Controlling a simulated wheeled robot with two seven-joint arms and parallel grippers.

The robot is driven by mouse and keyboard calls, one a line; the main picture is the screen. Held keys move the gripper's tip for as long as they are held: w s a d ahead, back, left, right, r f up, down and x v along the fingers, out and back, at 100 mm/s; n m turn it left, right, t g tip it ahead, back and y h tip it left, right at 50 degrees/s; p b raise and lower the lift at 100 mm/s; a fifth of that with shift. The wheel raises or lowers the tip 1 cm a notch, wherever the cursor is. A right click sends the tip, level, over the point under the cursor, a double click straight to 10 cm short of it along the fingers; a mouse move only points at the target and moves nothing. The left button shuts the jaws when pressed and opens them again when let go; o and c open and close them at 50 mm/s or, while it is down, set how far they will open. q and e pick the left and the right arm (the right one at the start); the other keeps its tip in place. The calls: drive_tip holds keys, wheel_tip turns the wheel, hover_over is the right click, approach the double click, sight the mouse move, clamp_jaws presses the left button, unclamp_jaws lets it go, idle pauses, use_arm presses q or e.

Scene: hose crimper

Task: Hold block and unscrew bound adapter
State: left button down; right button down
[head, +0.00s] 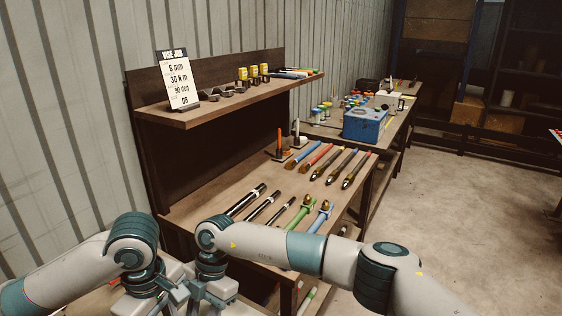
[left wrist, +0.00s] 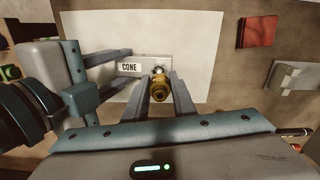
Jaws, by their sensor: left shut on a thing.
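The brass adapter (left wrist: 159,88) stands in the middle of the left wrist view, between the two fingers of my left gripper (left wrist: 162,82), which is shut on it. A grey block with a white CONE label (left wrist: 130,67) lies just beyond and to the left of the adapter. My right gripper (left wrist: 117,68) comes in from the left in that view, with one finger along each long side of the block. Whether those fingers press on it I cannot tell. In the head view both hands are low at the left, and the block and adapter are hidden.
A pale sheet (left wrist: 215,30) lies under the block. A red block (left wrist: 257,32) and a grey block (left wrist: 295,77) lie to the right. The wooden bench (head: 235,205) holds several hoses and rods, with a shelf (head: 215,107) and job card (head: 178,80) above.

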use_arm(q)
drive_tip(key=shift+r, duration=1.55)
use_arm(e)
drive_tip(key=c, duration=1.1)
unclamp_jaws()
drive_tip(key=shift+r, duration=0.1)
drive_tip(key=v, duration=1.1)
drive_tip(key=shift+w+r, duration=0.15)
drive_tip(key=shift+r, duration=0.2)
use_arm(q)
drive_tip(key=shift+s, duration=0.1)
use_arm(e)
drive_tip(key=shift+d, duration=0.1)
